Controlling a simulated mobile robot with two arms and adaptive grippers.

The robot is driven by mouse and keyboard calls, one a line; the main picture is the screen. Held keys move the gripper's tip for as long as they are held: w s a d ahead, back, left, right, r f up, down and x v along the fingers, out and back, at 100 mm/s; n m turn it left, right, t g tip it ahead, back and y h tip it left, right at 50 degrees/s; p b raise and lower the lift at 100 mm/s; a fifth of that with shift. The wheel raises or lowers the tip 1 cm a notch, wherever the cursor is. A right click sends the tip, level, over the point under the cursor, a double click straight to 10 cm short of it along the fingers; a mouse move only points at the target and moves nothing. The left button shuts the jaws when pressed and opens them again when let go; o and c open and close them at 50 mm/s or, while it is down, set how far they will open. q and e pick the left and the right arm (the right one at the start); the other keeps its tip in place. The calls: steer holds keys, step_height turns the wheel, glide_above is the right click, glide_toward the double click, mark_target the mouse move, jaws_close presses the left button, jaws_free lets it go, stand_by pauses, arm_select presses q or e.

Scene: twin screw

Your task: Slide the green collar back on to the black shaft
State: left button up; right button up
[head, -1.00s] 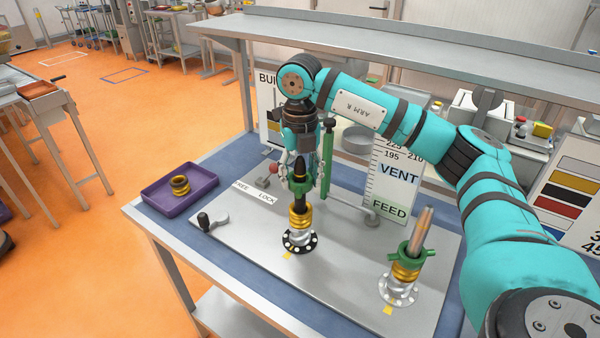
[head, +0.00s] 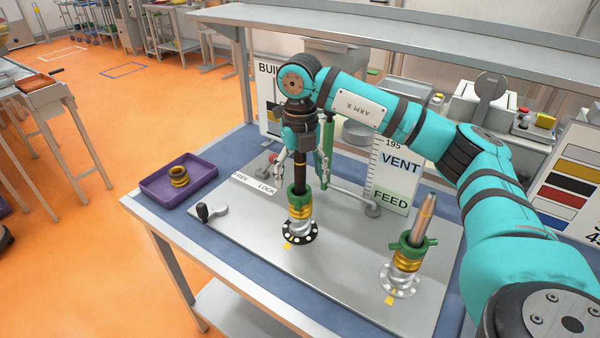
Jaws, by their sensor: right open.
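The black shaft (head: 300,155) stands upright on a dark flanged base (head: 300,234) in the head view. The green collar (head: 299,199) is around its lower part, directly above gold rings (head: 300,213). My right gripper (head: 301,177) points down over the shaft, open, with one finger on each side of it. Its fingertips are just above the collar and appear clear of it. The shaft's top is hidden in the gripper body. My left gripper is out of view.
A second post (head: 427,217) with a winged green collar (head: 413,244) stands at right. A purple tray (head: 152,203) holds gold rings (head: 179,176). A crank handle (head: 211,212) lies at the plate's left.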

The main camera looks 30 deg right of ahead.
step_height(320, 180, up, 12)
stand_by(0.5)
stand_by(1.1)
